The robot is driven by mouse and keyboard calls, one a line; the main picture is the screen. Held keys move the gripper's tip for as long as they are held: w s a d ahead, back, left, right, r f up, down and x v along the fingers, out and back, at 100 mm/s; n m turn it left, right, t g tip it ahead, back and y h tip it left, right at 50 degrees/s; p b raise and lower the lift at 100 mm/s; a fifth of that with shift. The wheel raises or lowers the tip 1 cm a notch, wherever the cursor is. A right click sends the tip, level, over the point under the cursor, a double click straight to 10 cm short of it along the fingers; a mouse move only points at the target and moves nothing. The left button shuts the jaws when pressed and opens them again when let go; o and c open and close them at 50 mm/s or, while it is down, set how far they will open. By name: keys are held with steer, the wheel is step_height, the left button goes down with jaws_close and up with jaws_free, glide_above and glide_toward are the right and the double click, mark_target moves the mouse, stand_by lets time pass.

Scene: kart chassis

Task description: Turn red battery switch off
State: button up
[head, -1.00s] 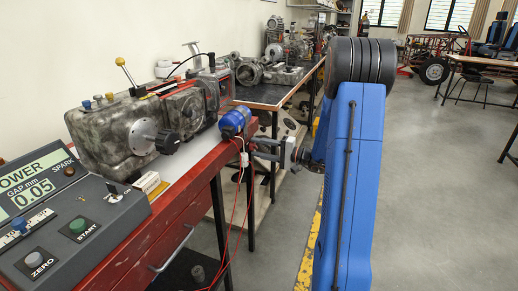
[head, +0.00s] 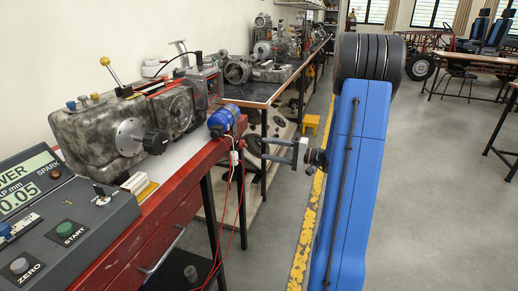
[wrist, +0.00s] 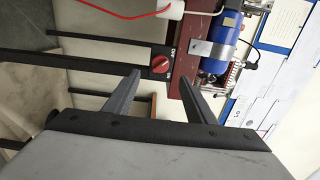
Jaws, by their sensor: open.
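The red battery switch (wrist: 161,64) is a red knob on a small black plate with white marks. In the wrist view it sits at the edge of the red bench, just beyond and between my fingertips. My gripper (wrist: 162,77) is open and empty, one finger on each side of the switch in the picture, with no contact visible. In the head view my gripper (head: 264,149) reaches left towards the bench's end, beside the blue cylinder (head: 223,120). I cannot make out the switch's knob clearly in the head view.
Red and white wires (head: 241,195) hang from the bench end near my gripper. The red bench (head: 190,185) carries a grey engine block (head: 90,130) and a control box (head: 75,225). A dark-topped bench (head: 255,92) stands behind. Grey floor (head: 440,200) is free at the right.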

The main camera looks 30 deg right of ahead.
steer(key=v, duration=0.8)
steer(key=shift+s, duration=0.2)
steer(key=shift+d, duration=0.1)
